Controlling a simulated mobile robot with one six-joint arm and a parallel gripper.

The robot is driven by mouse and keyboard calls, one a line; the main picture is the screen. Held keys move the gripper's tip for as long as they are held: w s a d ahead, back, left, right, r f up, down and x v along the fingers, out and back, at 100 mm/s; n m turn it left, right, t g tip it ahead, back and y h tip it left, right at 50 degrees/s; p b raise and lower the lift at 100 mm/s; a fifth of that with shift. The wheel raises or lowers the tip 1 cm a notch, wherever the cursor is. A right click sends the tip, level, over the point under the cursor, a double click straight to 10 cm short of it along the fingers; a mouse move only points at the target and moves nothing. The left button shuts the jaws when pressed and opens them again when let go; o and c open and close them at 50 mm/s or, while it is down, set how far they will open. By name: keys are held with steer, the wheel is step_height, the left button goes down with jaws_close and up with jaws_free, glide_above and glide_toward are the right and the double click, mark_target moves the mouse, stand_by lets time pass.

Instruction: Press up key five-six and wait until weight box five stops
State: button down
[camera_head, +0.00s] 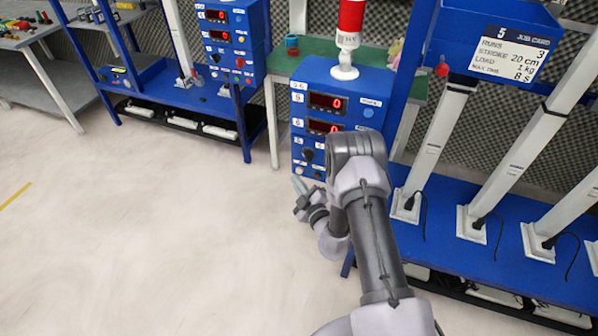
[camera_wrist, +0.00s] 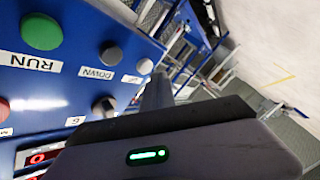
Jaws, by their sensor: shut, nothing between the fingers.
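The blue control panel for five and six (camera_head: 347,92) stands in the centre, its two red readouts showing 0. My gripper (camera_head: 301,196) is shut and empty, low beside the panel's left front. Its finger also shows in the wrist view (camera_wrist: 157,92), right of the keys; I cannot tell whether it touches anything.
A green RUN button (camera_wrist: 41,31) and a red-beacon lamp (camera_head: 349,30) belong to the same panel. A blue rack base (camera_head: 520,245) with white columns fills the right. Another blue panel (camera_head: 227,40) stands at back left. The pale floor (camera_head: 130,220) is clear on the left.

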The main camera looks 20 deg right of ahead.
steer(key=shift+w+d, duration=0.1)
steer(key=shift+w, duration=0.05)
stand_by(0.5)
steer(key=shift+w+d, duration=0.15)
steer(key=shift+w, duration=0.05)
